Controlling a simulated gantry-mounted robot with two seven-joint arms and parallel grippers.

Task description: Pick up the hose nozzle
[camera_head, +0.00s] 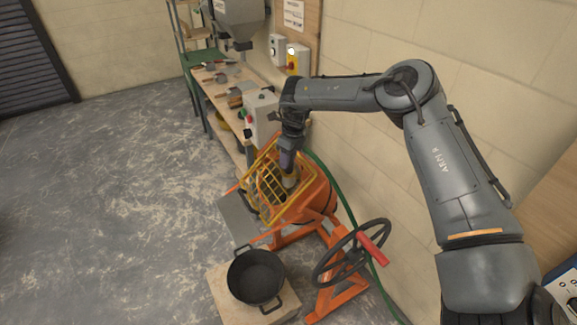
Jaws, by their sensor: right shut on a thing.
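My right gripper (288,161) comes down over the orange mixer (318,198), at its yellow grate (270,188). It is shut on the hose nozzle (290,180), a small yellowish and dark piece that shows just below the fingers. The gripper and the grate bars partly hide the nozzle, so I cannot tell whether it touches the grate. A green hose (345,203) runs from behind the mixer down along the wall. My left gripper is not in view.
A black tub (256,276) with handles stands on a pale board (222,287) in front of the mixer. A dark handwheel (350,252) with a red grip is at the mixer's right. A bench (222,120) with tools lies behind. The floor at left is clear.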

